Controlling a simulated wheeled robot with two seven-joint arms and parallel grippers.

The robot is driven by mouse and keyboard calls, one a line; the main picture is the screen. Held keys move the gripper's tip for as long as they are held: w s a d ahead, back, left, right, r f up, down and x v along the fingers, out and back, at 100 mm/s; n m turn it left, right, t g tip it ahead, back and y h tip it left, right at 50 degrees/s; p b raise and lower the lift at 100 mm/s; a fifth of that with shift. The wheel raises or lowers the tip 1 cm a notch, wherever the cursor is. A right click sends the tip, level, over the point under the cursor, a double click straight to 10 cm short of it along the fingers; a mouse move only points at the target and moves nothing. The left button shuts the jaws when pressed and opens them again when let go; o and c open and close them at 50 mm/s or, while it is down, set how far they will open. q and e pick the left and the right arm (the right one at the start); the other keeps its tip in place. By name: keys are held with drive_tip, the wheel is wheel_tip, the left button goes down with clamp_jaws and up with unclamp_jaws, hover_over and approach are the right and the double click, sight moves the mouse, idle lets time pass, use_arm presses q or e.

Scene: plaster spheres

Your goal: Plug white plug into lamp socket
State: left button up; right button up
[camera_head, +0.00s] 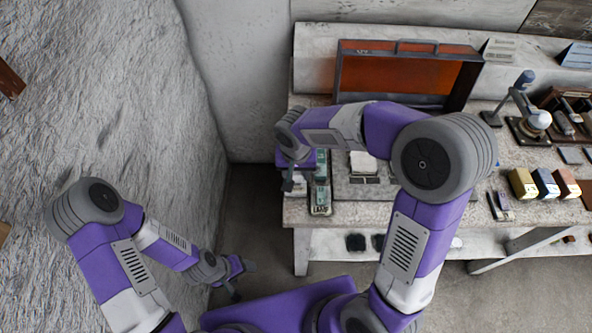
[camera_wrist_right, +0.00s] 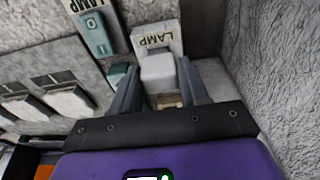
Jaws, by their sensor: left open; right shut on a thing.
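My right gripper (camera_head: 289,182) is at the left end of the workbench. In the right wrist view its fingers (camera_wrist_right: 158,88) are shut on a white plug (camera_wrist_right: 158,70). The plug is right beside a pale plate marked LAMP (camera_wrist_right: 157,38). Whether its pins are in the lamp socket cannot be told, as the plug and fingers hide the contact. A teal switch with a LAMP label (camera_wrist_right: 94,33) is beside the plate; the labelled strip also shows in the head view (camera_head: 320,199). My left gripper (camera_head: 243,280) is open and empty, low and away from the bench.
The workbench (camera_head: 350,213) holds an open orange-lined case (camera_head: 405,73), a desk lamp (camera_head: 522,103) and coloured boxes (camera_head: 522,183). Several more white switches (camera_wrist_right: 28,105) are near the plug. A rough plaster wall (camera_head: 110,90) rises at left. Floor left of the bench is clear.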

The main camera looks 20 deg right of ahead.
drive_tip(key=shift+f+b, duration=0.65)
drive_tip(key=shift+f, duration=0.2)
drive_tip(key=o, duration=1.1)
drive_tip(key=shift+o, duration=0.2)
drive_tip(key=shift+r+p, duration=1.45)
drive_tip(key=shift+r, duration=0.6)
drive_tip(key=shift+s, duration=0.1)
